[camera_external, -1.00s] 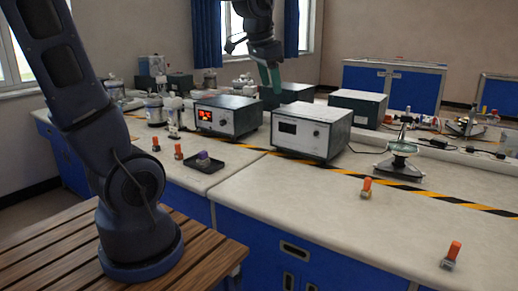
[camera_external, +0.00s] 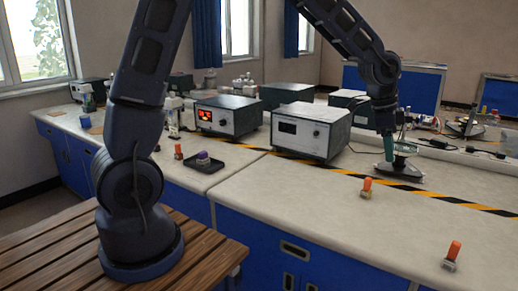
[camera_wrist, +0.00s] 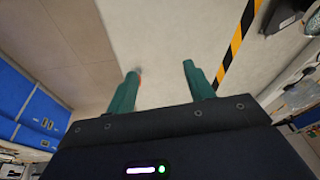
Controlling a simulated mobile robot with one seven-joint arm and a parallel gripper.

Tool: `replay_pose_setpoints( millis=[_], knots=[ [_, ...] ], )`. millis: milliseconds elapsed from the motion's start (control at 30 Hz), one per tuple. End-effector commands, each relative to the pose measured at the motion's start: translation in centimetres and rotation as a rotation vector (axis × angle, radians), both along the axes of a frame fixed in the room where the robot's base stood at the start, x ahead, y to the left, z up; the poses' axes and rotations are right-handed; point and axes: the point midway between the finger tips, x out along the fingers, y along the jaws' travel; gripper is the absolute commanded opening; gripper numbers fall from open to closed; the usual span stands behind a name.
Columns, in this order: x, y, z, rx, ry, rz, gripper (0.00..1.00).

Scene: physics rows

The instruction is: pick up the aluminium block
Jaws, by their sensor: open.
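My gripper (camera_external: 389,154) hangs over the right bench with its green fingers pointing down. In the wrist view its two fingers (camera_wrist: 160,72) are apart with nothing between them. Small pieces with orange tops and greyish metal-looking bases stand on the bench: one (camera_external: 366,188) lies below and left of my gripper, another (camera_external: 450,257) is nearer the front edge. No plain block stands out; I cannot tell which piece is the aluminium block.
A round-topped stand (camera_external: 402,167) is close behind my gripper. Instrument boxes (camera_external: 311,130) stand to its left. Yellow-black tape (camera_external: 340,171) crosses the bench. A black tray (camera_external: 205,165) holds a purple-topped piece. The front bench top is mostly clear.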

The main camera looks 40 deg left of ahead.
Motion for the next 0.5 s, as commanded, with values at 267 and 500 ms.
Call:
replay_pose_setpoints(
  millis=[267, 500],
  knots=[
    [-1.9, -9.5, -6.3, -0.055, 0.045, -0.211, 0.53],
    [-4.3, -15.9, -10.8, -0.108, 0.075, -0.351, 0.53]
  ],
)
